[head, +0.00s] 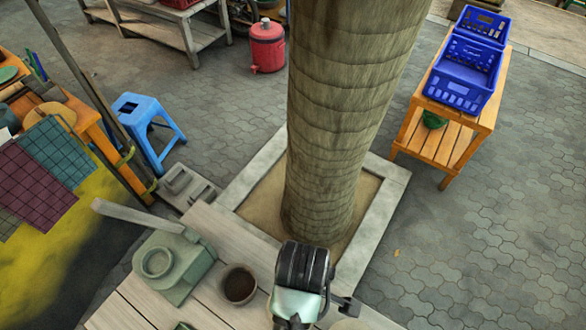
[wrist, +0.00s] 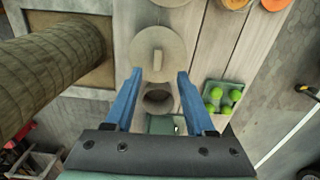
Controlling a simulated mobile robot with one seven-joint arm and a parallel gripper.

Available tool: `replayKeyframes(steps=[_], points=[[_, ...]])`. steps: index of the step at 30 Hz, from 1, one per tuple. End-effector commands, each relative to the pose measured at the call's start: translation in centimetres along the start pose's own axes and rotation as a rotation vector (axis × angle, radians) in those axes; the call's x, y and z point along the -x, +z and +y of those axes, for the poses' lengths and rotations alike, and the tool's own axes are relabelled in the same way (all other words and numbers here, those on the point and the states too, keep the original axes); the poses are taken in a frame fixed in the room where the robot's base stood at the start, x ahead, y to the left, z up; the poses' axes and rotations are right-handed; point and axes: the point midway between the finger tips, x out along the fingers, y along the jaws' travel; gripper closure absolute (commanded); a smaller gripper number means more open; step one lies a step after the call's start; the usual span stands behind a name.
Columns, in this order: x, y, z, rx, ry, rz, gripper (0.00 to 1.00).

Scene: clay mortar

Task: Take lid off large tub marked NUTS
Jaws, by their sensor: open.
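In the wrist view, a round grey-beige lid (wrist: 158,45) with a raised bar-shaped handle lies flat just beyond my fingertips. It appears to cover a round tub whose sides and any NUTS marking are hidden from above. My gripper (wrist: 159,73) is open, with its two blue fingers apart and nothing held between them. The fingertips overlap the near edge of the lid in the picture; I cannot tell their height above it. In the head view, my arm hides the lid and the fingers.
A brown cup (head: 238,284) and a green hand press (head: 170,265) stand on the plank table (head: 210,222). In the wrist view, a green tray (wrist: 209,88) of limes is at right and an orange bowl (wrist: 276,4) is at top. A tree trunk (head: 335,130) rises beside the table.

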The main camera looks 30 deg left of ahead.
Motion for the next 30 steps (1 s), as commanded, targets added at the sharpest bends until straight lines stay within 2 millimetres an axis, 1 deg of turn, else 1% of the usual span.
replayKeyframes(steps=[1, 3, 7, 9, 16, 21, 25, 30], points=[[-1.1, 0.0, -0.1, 0.0, -0.005, -0.001, 0.45], [-2.5, 0.0, 0.0, -0.001, -0.003, -0.001, 0.45], [-4.4, -0.1, 0.1, -0.003, 0.001, 0.0, 0.45], [-5.0, -0.1, 0.1, -0.003, 0.002, 0.001, 0.45], [-6.3, -0.4, 0.3, -0.004, 0.003, 0.001, 0.45], [-8.3, -0.9, 0.4, -0.003, 0.004, 0.001, 0.45], [-9.9, -0.9, 0.5, -0.005, 0.005, 0.001, 0.45], [-10.6, -0.9, 0.5, -0.006, 0.007, 0.002, 0.45]])
